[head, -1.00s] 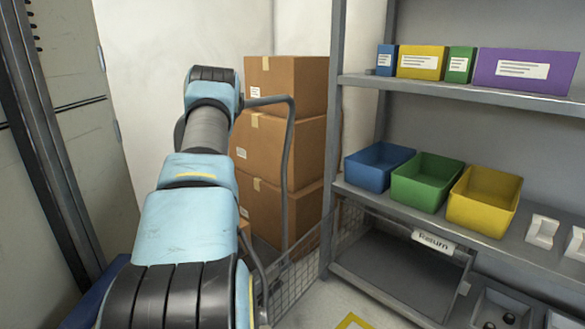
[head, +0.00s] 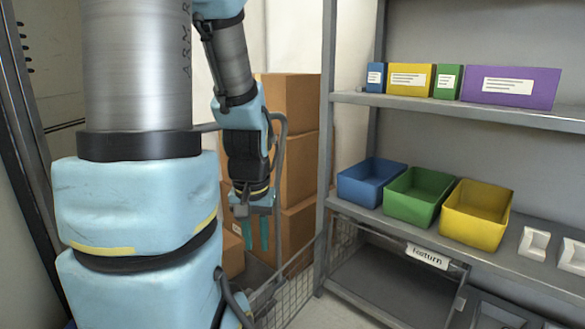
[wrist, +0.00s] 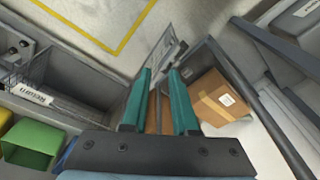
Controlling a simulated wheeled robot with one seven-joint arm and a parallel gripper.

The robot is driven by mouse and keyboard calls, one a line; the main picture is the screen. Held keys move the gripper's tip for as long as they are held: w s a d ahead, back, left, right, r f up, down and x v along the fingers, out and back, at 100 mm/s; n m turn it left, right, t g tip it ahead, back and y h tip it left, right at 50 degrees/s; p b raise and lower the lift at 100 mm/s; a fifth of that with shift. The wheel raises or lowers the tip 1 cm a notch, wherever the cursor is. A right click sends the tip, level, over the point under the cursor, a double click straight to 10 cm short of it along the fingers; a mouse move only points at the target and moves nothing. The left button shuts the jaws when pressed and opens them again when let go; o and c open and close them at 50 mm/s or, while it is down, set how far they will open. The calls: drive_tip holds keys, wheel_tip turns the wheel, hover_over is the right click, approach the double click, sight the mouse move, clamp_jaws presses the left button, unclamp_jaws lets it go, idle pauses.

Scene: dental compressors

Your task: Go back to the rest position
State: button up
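My gripper (head: 257,235) hangs down at the end of my bent arm, left of the shelf unit, in front of the stacked cardboard boxes. In the wrist view its two teal fingers (wrist: 158,92) stand apart with nothing between them. My arm fills the left part of the head view, with its upper links tall and close to the camera.
The grey shelf unit (head: 330,150) holds blue (head: 371,181), green (head: 418,196) and yellow (head: 476,213) open bins. Below is a bay labelled Return (head: 428,256). Brown boxes (head: 296,170) stand behind the gripper, near a cart handle (head: 284,150). A yellow floor line (wrist: 125,40) shows.

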wheel_tip(320, 180, up, 27)
drive_tip(key=s+p, duration=0.1)
drive_tip(key=p, duration=2.5)
drive_tip(key=shift+s+d, duration=0.2)
drive_tip(key=shift+d, duration=0.2)
